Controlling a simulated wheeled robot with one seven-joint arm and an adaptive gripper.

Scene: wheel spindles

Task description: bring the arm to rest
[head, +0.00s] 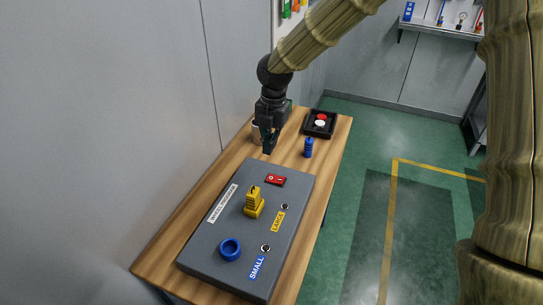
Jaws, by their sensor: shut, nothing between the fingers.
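My gripper (268,143) is shut and empty. It points down above the far part of the wooden table (168,235), just beyond the far edge of a grey panel box (207,268). The panel has a yellow stepped piece (254,203) near the label LARGE, and a blue ring-shaped piece (230,249) near the label SMALL. A red switch (275,180) sits towards its far end. A small blue ribbed piece (308,147) stands on the table to the right of my gripper.
A black tray (309,134) with a red and a white round piece lies at the table's far end. A grey wall (90,120) runs close along the left. Green floor (420,230) is open on the right.

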